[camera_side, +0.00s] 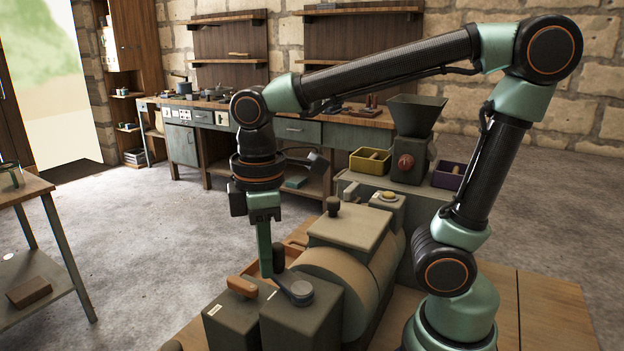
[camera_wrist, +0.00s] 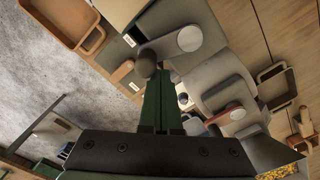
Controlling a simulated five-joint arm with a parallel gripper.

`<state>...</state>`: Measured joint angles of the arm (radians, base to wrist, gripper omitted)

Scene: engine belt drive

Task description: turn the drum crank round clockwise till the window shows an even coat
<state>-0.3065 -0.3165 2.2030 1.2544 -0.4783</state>
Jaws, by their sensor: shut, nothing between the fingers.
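The drum crank shows its round grey hub (camera_side: 300,292) on top of a dark box, with an arm reaching up-left to an upright dark knob (camera_side: 278,260). In the wrist view the hub (camera_wrist: 189,38) and the knob (camera_wrist: 147,63) also show. My gripper (camera_side: 266,268) points down, shut and empty, with its fingertips close beside the knob. I cannot tell whether they touch it. In the wrist view my fingers (camera_wrist: 160,85) end at the knob. The pale tan drum (camera_side: 340,275) lies behind the crank box. I cannot make out the window or its coat.
A wooden handle (camera_side: 242,287) sits on a box just left of the crank. A lidded housing (camera_side: 350,228) rises behind the drum. Behind are a hopper (camera_side: 414,115), a yellow bin (camera_side: 371,161) and a purple bin (camera_side: 449,176). Open floor lies left.

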